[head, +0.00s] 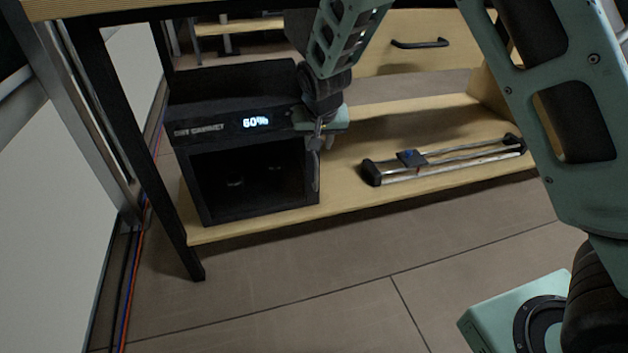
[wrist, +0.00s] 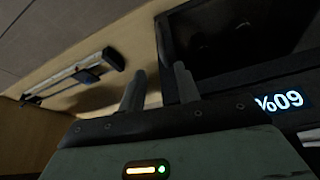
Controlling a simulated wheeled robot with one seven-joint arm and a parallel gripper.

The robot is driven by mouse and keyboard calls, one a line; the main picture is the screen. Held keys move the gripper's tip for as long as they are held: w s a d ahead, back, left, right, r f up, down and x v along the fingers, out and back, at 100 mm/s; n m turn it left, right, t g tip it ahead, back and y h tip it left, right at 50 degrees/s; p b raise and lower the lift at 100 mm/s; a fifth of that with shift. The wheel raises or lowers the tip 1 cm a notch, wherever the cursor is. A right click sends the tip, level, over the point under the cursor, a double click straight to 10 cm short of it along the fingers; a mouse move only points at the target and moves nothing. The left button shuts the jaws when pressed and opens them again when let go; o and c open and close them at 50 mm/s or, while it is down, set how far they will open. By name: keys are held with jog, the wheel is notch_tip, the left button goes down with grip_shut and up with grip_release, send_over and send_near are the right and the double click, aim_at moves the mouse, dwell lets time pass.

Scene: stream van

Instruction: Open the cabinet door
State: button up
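The cabinet (head: 240,100) is a black box with a lit "60%" display, on the low wooden shelf at left. Its dark front door (head: 250,185) faces me below the display; in the wrist view it appears upside down (wrist: 235,35). A thin grey upright strip (head: 313,170) runs along the door's right side; I cannot tell whether it is a handle or the door's edge. My gripper (head: 317,143) points down at that upper right corner. In the wrist view my gripper's fingers (wrist: 160,90) are apart, with the strip (wrist: 161,50) between them. Contact is unclear.
A rail with black end blocks (head: 445,162) lies on the shelf right of the cabinet. A wooden drawer with a black handle (head: 420,43) is above. A black table leg (head: 150,160) stands close left of the cabinet. The tiled floor (head: 300,290) in front is clear.

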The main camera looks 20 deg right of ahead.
aim_at(316, 171)
jog(key=b+x, duration=0.7)
jog(key=x, duration=0.9)
jog(key=shift+f, duration=0.25)
jog(key=shift+s, duration=0.1)
grip_shut()
